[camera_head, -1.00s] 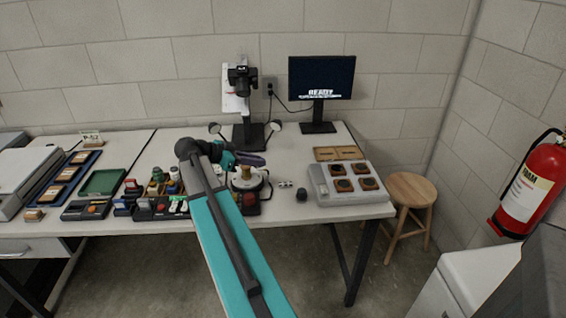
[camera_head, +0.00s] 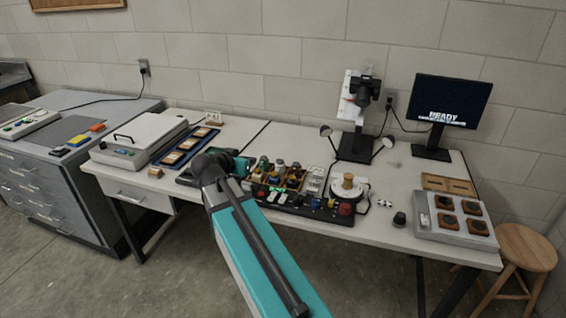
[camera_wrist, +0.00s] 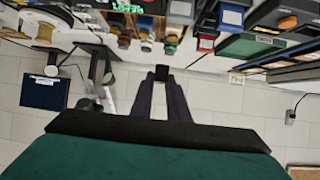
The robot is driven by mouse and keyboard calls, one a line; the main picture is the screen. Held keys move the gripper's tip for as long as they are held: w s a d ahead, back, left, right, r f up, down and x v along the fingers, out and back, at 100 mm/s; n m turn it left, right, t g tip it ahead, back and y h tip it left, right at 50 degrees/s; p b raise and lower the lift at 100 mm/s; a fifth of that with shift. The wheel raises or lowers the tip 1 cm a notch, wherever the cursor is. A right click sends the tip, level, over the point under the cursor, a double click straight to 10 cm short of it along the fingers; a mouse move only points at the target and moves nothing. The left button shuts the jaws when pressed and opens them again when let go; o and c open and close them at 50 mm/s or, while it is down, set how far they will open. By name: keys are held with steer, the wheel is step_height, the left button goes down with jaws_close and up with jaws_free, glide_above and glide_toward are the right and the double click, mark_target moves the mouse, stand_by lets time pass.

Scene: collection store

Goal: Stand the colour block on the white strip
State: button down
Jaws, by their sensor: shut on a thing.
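My gripper (camera_wrist: 160,82) is shut on a small dark block (camera_wrist: 161,73) at its fingertips. I cannot tell from its visible dark face whether this is the colour block. In the head view my gripper (camera_head: 243,166) is above the bench, at the left end of the coloured items; its fingers and the held block are hard to make out there. I cannot pick out the white strip with certainty in either view.
Coloured caps and small boxes (camera_head: 290,178) crowd the bench beside my gripper. A white turntable (camera_head: 348,194) stands right of them, with the camera stand (camera_head: 355,145) behind. A grey box with round dark pieces (camera_head: 453,222) is at the right end. A monitor (camera_head: 450,101) stands behind.

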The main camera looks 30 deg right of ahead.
steer(key=w+a+r+n+t+y, duration=0.2)
steer(key=w+a+r+n+y, duration=0.1)
steer(key=a, duration=0.6)
steer(key=w+a+r+n+t+y, duration=0.2)
steer(key=a+r+n+y, duration=0.3)
steer(key=a, duration=0.5)
steer(key=shift+w+r+n+t+y, duration=0.4)
steer(key=shift+w+n+y, duration=0.2)
steer(key=shift+n+y, duration=0.5)
steer(key=shift+a, duration=0.15)
